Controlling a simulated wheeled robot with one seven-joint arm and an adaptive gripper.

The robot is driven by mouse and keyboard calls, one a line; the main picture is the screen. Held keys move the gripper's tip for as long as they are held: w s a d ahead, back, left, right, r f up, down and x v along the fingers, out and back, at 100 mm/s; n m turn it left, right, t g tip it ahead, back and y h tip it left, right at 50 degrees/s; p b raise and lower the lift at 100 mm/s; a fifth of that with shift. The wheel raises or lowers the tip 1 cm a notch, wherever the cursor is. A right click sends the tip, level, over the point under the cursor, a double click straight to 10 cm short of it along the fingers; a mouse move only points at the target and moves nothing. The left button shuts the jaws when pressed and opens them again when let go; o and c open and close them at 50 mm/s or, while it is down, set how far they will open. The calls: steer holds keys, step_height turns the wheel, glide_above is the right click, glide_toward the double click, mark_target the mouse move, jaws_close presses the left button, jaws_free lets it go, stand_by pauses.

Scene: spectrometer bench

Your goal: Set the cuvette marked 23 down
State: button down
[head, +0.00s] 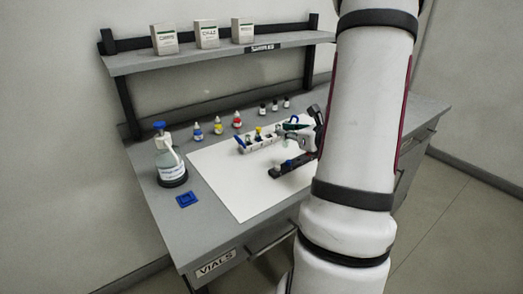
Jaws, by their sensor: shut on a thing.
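My gripper (302,131) is over the right part of the white mat (238,187), partly hidden behind my own arm. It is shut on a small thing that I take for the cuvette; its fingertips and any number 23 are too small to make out. A pale rack (262,142) with several small coloured pieces, blue, yellow and green among them, stands on the mat just left of the gripper.
A wash bottle (167,158) with a blue cap and a blue square piece (187,199) stand at left. Dropper bottles (218,127) and dark-capped vials (275,106) line the back. A shelf (190,62) with three boxes hangs above. The mat's front left is clear.

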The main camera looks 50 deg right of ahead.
steer(key=shift+s+d+f+h, duration=0.15)
steer(key=shift+s+d+f, duration=0.15)
steer(key=shift+s, duration=0.2)
steer(key=shift+s+d+f+h, duration=0.15)
steer(key=shift+s+d+f, duration=0.05)
steer(key=shift+s+d, duration=0.2)
steer(key=r+x, duration=0.1)
steer(key=x, duration=0.4)
steer(key=d+r+x, duration=0.1)
steer(key=x, duration=0.3)
steer(key=d+r+x, duration=0.1)
steer(key=x, duration=0.4)
steer(key=shift+w+d+f, duration=0.15)
steer(key=shift+w, duration=0.35)
steer(key=shift+w+f, duration=0.15)
steer(key=shift+f, duration=1.65)
steer(key=shift+f, duration=0.15)
steer(key=c, duration=1.9)
jaws_free()
